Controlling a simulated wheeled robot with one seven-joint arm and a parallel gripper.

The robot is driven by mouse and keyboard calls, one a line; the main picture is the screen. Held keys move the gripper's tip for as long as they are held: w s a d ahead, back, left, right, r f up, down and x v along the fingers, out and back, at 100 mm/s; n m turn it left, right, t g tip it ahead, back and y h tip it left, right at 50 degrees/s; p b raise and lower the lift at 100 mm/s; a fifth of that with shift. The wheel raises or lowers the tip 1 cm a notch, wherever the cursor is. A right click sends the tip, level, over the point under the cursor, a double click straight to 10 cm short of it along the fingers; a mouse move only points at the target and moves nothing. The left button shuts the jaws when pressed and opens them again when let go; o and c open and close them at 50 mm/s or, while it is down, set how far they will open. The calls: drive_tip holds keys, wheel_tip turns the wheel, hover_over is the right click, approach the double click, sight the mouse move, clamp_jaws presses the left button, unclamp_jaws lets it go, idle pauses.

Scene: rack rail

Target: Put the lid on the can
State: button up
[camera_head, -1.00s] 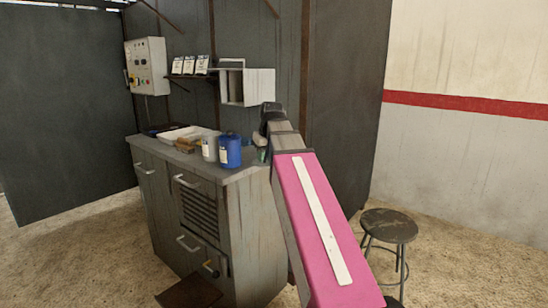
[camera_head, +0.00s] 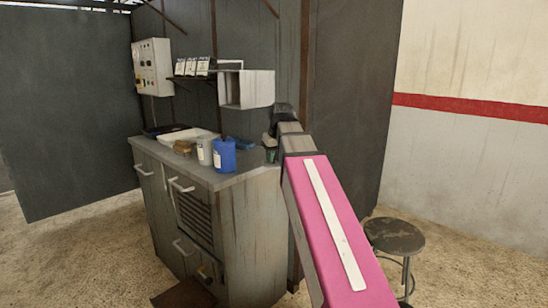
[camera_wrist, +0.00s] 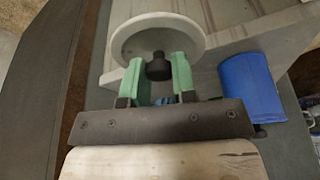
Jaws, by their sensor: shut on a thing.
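My gripper (camera_wrist: 159,75) is shut on the black knob of a pale grey round lid (camera_wrist: 135,38) and holds it up off the counter. The lid is in front of the green fingers in the wrist view. A blue can (camera_wrist: 252,88) is to the right of the gripper there, apart from the lid. In the head view the blue can (camera_head: 224,156) stands on the cabinet top beside a pale grey can (camera_head: 205,151). I cannot tell which can the lid belongs to. My arm mostly hides the gripper and the lid in the head view.
The cabinet top (camera_head: 198,173) also bears a white tray (camera_head: 180,137), a brown item (camera_head: 182,148) and a low blue item (camera_head: 240,143) behind the cans. An open white wall box (camera_head: 246,89) hangs above. A stool (camera_head: 394,237) stands at the right.

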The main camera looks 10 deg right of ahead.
drive_tip(key=shift+w+d, duration=0.1)
drive_tip(key=shift+d, duration=0.3)
drive_tip(key=shift+a, duration=0.15)
